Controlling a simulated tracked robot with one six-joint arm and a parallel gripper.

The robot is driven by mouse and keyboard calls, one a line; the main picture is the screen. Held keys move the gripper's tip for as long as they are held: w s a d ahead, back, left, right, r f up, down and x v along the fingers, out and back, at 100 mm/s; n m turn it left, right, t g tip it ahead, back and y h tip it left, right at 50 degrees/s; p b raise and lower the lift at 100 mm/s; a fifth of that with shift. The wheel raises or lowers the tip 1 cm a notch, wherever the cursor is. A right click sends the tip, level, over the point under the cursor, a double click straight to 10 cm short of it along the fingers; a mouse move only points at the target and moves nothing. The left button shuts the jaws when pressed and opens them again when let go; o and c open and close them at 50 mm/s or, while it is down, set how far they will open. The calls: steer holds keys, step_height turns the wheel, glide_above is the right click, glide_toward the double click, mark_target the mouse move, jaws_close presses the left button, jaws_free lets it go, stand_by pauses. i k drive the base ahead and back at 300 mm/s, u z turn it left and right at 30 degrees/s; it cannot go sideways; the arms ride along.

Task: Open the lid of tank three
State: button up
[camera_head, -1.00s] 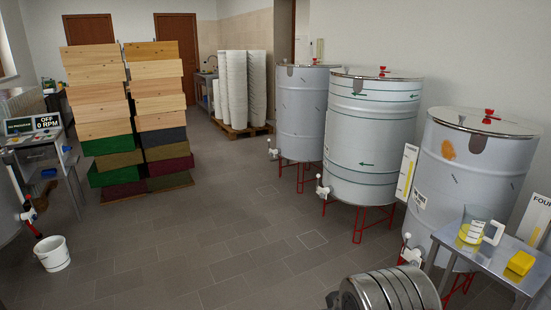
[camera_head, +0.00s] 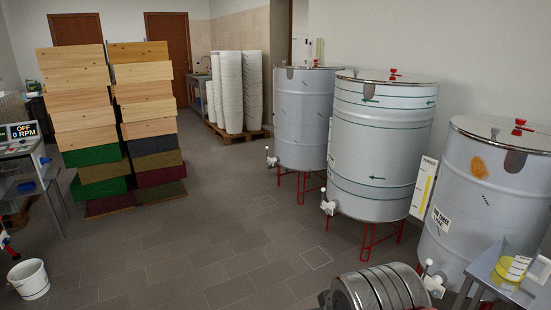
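Three large drum-shaped tanks stand in a row on red legs along the right wall: a far tank (camera_head: 305,125), a middle tank with green bands (camera_head: 378,150) and a near tank (camera_head: 480,200). The near tank's shiny lid (camera_head: 482,128) is shut, with a red knob on top. An orange-brown patch marks its wall below the rim. The middle lid (camera_head: 370,76) and far lid (camera_head: 318,67) are also shut. My gripper is not in view.
A metal side table (camera_head: 488,269) with a yellow-filled jug (camera_head: 511,268) stands before the near tank. Stacked wooden and painted boxes (camera_head: 90,115), a white bucket (camera_head: 29,280) and a bench with a display (camera_head: 22,133) stand left. The middle floor is clear.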

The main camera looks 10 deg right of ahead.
mark_target(505, 135)
steer(key=z, duration=0.15)
steer(key=i, duration=1.55)
steer(key=z, duration=0.6)
steer(key=i, duration=0.8)
steer(key=z, duration=0.8)
steer(key=i, duration=0.65)
steer(key=z, duration=0.6)
steer(key=i, duration=0.6)
steer(key=z, duration=0.35)
